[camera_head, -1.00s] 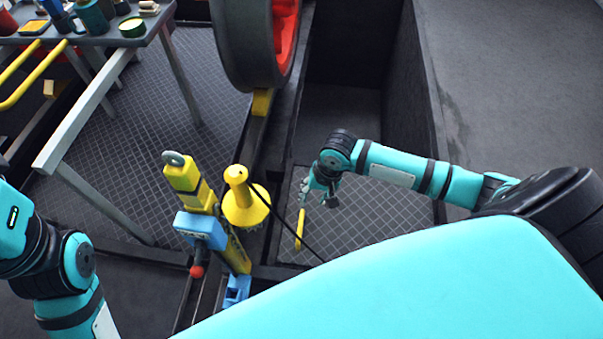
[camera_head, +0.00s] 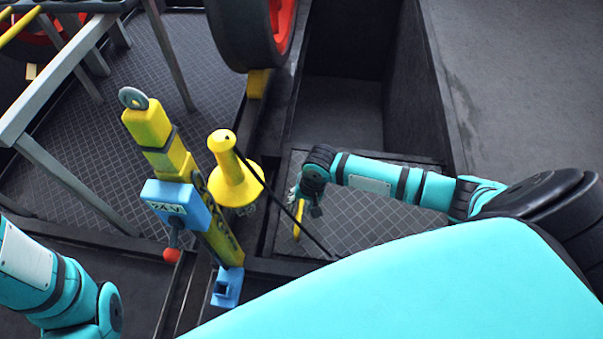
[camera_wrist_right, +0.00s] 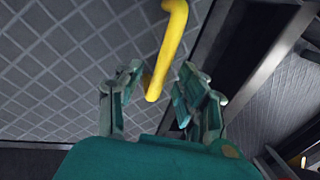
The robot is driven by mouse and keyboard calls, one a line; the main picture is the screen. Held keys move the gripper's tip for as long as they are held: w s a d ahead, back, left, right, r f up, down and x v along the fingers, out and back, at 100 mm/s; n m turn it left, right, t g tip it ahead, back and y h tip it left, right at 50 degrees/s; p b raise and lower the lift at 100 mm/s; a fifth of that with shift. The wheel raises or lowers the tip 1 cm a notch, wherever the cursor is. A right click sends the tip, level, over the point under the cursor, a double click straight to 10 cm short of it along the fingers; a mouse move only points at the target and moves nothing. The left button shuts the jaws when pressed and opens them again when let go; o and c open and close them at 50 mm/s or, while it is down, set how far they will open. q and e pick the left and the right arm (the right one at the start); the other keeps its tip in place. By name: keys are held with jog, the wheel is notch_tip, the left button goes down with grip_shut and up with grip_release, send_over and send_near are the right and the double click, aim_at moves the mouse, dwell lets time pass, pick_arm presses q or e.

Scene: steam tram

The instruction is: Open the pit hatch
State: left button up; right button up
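The pit hatch (camera_head: 375,223) is a dark diamond-patterned plate at the lower middle of the head view, partly hidden by my right arm and body. Its yellow bar handle (camera_head: 298,220) is near its left edge. My right gripper (camera_head: 307,200) is at the handle's far end. In the right wrist view the right gripper (camera_wrist_right: 160,88) has its fingers spread, with the free end of the yellow handle (camera_wrist_right: 168,50) between them and no clear contact. I cannot tell whether the hatch is raised. My left gripper is outside the view; only its arm shows at lower left.
A yellow post with a blue box (camera_head: 176,205) and a yellow cone-shaped thing (camera_head: 233,180) with a black cable stand left of the hatch. A large wheel (camera_head: 240,35) is beyond. An open trench (camera_head: 340,115) lies behind the hatch. A table frame (camera_head: 60,85) is at left.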

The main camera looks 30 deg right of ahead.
grip_shut()
dwell(0.3)
dwell(0.3)
